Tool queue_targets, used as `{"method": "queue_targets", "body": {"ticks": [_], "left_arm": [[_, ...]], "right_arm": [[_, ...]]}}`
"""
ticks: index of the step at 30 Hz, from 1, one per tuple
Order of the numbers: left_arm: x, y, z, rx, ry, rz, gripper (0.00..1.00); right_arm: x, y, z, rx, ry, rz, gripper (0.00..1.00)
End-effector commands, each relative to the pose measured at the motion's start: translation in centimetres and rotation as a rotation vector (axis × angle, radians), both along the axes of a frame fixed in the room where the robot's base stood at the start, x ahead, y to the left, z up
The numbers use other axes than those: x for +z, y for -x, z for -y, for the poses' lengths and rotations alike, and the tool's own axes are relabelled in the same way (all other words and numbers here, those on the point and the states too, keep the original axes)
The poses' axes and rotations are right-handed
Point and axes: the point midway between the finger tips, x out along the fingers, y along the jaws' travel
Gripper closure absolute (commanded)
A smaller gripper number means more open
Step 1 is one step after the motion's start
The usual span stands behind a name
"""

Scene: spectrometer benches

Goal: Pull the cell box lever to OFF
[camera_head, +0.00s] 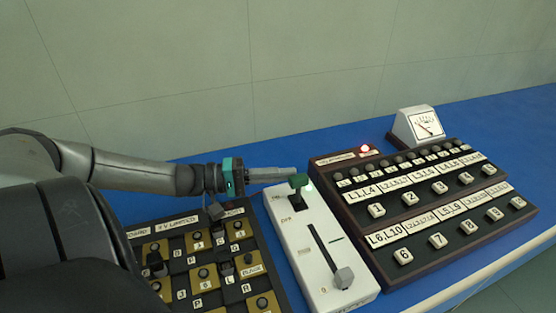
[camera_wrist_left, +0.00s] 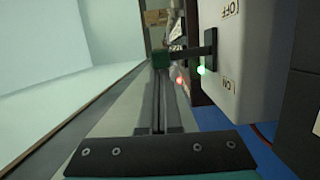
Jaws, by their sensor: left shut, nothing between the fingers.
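The cell box (camera_head: 314,240) is a long white case on the blue bench, in the middle of the head view. Its lever has a green knob (camera_head: 298,181) that stands above a dark slot near the box's far end. My left gripper (camera_head: 298,171) is shut and empty, its fingertips just behind the knob. In the left wrist view the fingers point at the knob (camera_wrist_left: 162,60); I cannot tell whether they touch. The lever stem crosses the slot between the OFF label (camera_wrist_left: 232,8) and the ON label (camera_wrist_left: 228,84). A green lamp (camera_wrist_left: 201,71) is lit. My right gripper is out of view.
A second slider knob (camera_head: 344,278) sits at the box's near end. A dark panel with brass plates (camera_head: 202,272) lies left, under my arm. A wide button panel (camera_head: 410,215) with a lit red lamp (camera_head: 365,148) lies right. A meter (camera_head: 418,126) stands behind it.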

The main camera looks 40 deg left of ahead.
Motion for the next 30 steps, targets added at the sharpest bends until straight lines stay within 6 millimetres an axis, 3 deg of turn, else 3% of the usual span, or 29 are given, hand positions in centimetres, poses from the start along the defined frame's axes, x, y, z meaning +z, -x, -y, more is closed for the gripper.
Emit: {"method": "queue_targets", "body": {"ticks": [1, 3, 12, 30], "left_arm": [[1.0, 0.1, 0.3, 0.001, -0.035, 0.02, 1.0], [1.1, 0.3, 0.7, 0.0, -0.088, 0.048, 1.0], [1.1, 1.0, 1.9, 0.001, -0.27, 0.14, 1.0], [0.7, 1.4, 2.8, 0.0, -0.287, 0.149, 1.0]], "right_arm": [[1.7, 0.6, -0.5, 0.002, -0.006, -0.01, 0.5], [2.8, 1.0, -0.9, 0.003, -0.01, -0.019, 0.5], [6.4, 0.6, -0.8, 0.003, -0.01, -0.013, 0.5], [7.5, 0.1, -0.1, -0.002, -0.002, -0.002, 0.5]]}}
